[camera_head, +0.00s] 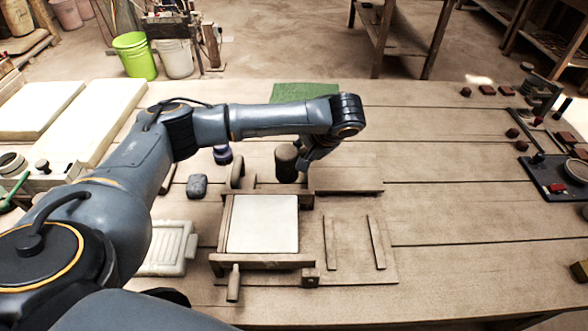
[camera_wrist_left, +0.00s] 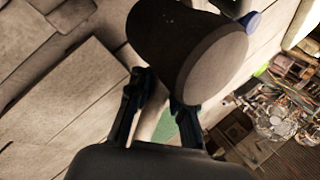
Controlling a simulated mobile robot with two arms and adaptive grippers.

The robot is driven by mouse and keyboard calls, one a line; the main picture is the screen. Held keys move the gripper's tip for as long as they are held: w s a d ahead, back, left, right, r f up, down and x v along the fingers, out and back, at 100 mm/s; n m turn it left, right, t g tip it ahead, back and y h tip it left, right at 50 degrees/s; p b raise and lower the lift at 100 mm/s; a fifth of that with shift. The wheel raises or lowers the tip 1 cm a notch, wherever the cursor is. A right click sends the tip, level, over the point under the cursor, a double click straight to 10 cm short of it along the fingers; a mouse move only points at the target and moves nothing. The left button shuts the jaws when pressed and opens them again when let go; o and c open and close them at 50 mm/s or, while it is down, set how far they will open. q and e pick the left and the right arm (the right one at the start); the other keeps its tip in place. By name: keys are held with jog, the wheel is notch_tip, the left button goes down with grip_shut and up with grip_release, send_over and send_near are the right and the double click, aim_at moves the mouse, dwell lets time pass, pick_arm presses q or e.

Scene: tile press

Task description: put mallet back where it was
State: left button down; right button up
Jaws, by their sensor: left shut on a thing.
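The mallet's dark cylindrical head (camera_head: 287,162) shows just behind the wooden tile press (camera_head: 265,262). My left gripper (camera_head: 301,164) is at the mallet, shut on it; the fingers are partly hidden by my wrist in the head view. In the left wrist view the mallet head (camera_wrist_left: 190,48) fills the upper middle, beyond the two dark fingers (camera_wrist_left: 157,92) of my gripper. The handle is mostly hidden. I cannot tell whether the mallet touches the table. My right gripper is not in view.
A pale slab (camera_head: 263,224) lies in the press frame. A grey block (camera_head: 197,186) and a pale ribbed mould (camera_head: 168,248) are at its left. A green mat (camera_head: 302,92) lies behind. The table (camera_head: 455,205) right of the press is mostly clear.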

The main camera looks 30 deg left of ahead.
pick_arm(q)
jog(key=f, duration=0.1)
jog(key=w+a+f, duration=0.1)
jog(key=a+f, duration=0.1)
jog(key=shift+w+a, duration=0.1)
jog(key=shift+w, duration=0.25)
jog(key=shift+w+a+f, duration=0.1)
jog(key=shift+a+f, duration=0.05)
jog(key=shift+f, duration=1.65)
jog(key=shift+f, duration=0.15)
jog(key=shift+f, duration=0.25)
jog(key=c, duration=1.2)
grip_release()
jog(key=shift+r, duration=0.2)
jog(key=v, duration=1.2)
jog(key=shift+r, duration=0.2)
